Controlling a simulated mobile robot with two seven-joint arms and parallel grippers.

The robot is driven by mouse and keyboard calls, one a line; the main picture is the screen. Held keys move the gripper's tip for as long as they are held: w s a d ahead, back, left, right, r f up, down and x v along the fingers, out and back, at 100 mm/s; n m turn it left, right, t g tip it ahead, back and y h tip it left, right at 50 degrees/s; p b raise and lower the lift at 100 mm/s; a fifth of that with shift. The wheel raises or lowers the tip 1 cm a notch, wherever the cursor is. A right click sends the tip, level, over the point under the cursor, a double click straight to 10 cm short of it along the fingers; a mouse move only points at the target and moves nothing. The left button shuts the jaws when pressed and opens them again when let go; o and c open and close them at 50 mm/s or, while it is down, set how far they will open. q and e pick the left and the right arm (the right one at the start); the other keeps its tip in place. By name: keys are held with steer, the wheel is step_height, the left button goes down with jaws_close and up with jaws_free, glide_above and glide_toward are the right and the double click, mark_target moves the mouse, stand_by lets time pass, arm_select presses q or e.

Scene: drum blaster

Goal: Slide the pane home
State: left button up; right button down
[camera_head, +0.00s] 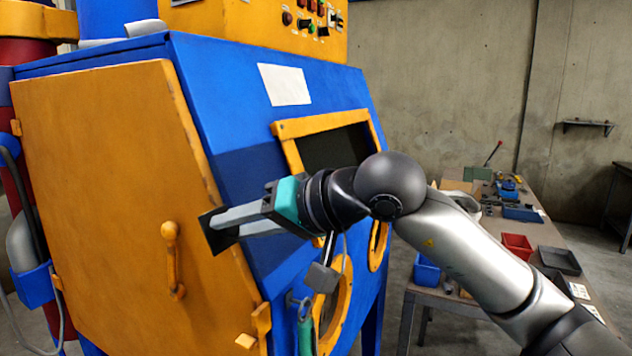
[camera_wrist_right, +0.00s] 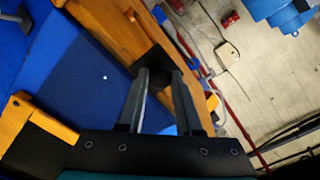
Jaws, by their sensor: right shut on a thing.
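My right gripper (camera_head: 222,226) is shut on a small dark flat plate (camera_head: 217,236), which seems to be the pane. It holds the plate in front of the cabinet's orange door, and I cannot tell whether they touch. In the wrist view the plate (camera_wrist_right: 154,62) shows dark at the fingertips (camera_wrist_right: 161,76). The blue blast cabinet (camera_head: 226,110) has an orange-framed window (camera_head: 281,129) with a dark inside. My right arm covers the window's lower part. My left gripper is not in view.
The orange door (camera_head: 105,150) with its handle (camera_head: 172,258) fills the left. An orange-rimmed round port (camera_head: 342,305) is low on the cabinet. A workbench (camera_head: 545,232) with a red bin (camera_head: 516,246) and other items stands at right. Bare floor shows between cabinet and bench.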

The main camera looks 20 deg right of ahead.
steer(key=w+d+b, duration=0.1)
steer(key=w+d, duration=0.2)
steer(key=d, duration=0.2)
steer(key=shift+w+r, duration=0.25)
stand_by(0.8)
steer(key=w+d, duration=0.3)
steer(key=d, duration=0.1)
steer(key=shift+w+d, duration=0.3)
steer(key=shift+d, duration=0.1)
stand_by(0.6)
steer(key=shift+r, duration=0.1)
